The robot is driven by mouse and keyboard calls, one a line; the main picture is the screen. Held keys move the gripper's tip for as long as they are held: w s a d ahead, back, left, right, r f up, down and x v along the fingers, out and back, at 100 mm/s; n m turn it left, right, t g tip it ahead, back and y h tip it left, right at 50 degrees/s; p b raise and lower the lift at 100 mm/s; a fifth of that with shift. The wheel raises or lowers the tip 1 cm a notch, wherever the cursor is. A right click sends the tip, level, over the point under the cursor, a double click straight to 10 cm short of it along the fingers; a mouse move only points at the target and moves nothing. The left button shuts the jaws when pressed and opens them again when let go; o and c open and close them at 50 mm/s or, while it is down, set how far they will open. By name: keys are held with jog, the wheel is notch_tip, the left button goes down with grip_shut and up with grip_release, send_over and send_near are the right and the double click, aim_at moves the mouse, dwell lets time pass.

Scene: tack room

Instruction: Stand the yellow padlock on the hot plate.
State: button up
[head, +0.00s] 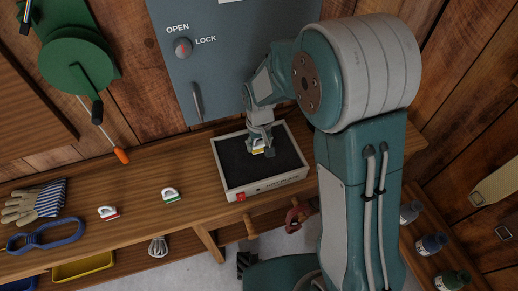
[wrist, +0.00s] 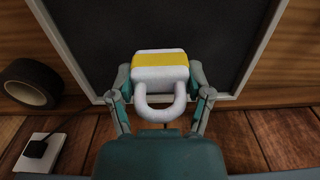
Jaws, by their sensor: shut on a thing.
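The yellow padlock (wrist: 160,66) is white with a yellow band and a white shackle. In the wrist view its shackle points toward my wrist. My gripper (wrist: 160,78) is shut on it, one finger on each side of the body. In the head view my gripper (head: 261,140) is over the hot plate (head: 287,152), a white box with a black top and a red switch. The padlock (head: 258,151) shows there only in part below the fingers. The black top also fills the back of the wrist view (wrist: 225,30). I cannot tell whether the padlock touches it.
A red-banded padlock (head: 108,213) and a green-banded padlock (head: 170,195) lie on the wooden bench left of the hot plate. Gloves (head: 35,203) and a blue strap (head: 45,236) lie farther left. A grey cabinet (head: 240,60) stands behind. A black tape roll (wrist: 32,83) shows in the wrist view.

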aim_at(259, 151)
jog(key=f, duration=0.3)
jog(key=shift+w+f, duration=0.15)
jog(key=shift+w, duration=0.05)
jog(key=shift+a+f, duration=0.2)
jog(key=shift+f, duration=0.05)
jog(key=o, duration=1.3)
jog(key=shift+d, duration=0.25)
jog(key=shift+a, duration=0.15)
